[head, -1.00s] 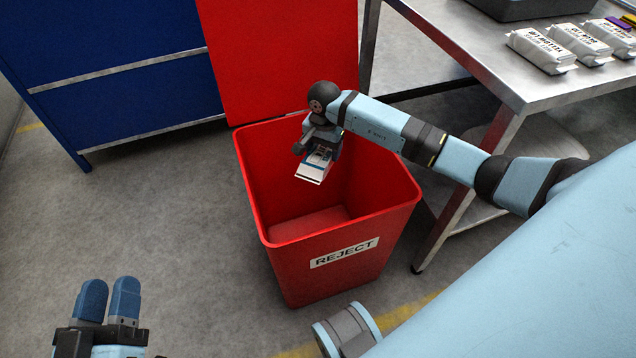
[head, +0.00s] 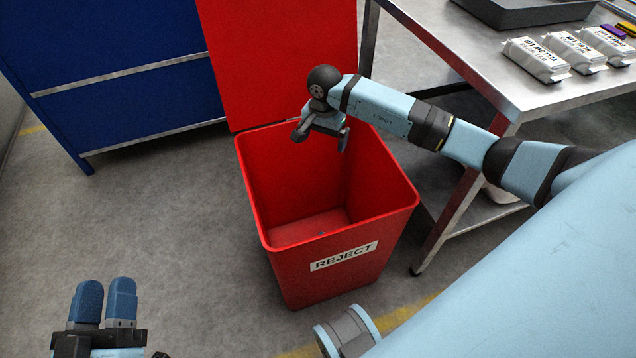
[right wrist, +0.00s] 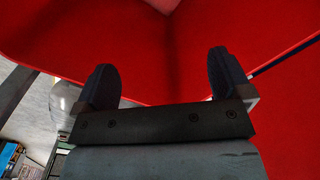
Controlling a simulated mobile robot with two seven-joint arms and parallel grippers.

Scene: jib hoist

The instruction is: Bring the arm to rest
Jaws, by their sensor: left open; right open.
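My right arm (head: 400,112) reaches in from the right to the red bin (head: 290,240) labelled REJECT. My right gripper (head: 322,138) is at the bin's mouth near its back side, open with nothing between its fingers. In the right wrist view the two dark fingers stand apart (right wrist: 162,78) against the red bin walls. My left gripper (head: 104,300) is open and empty at the lower left, away from the bin. A tiny dark speck shows on the bin floor, too small to identify.
The bin's red lid (head: 275,60) stands raised behind it. A blue cabinet (head: 110,80) is at the left. A steel table (head: 480,70) at the right holds white packets (head: 537,60) and a grey tray (head: 530,14). The grey floor (head: 150,220) at the left is clear.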

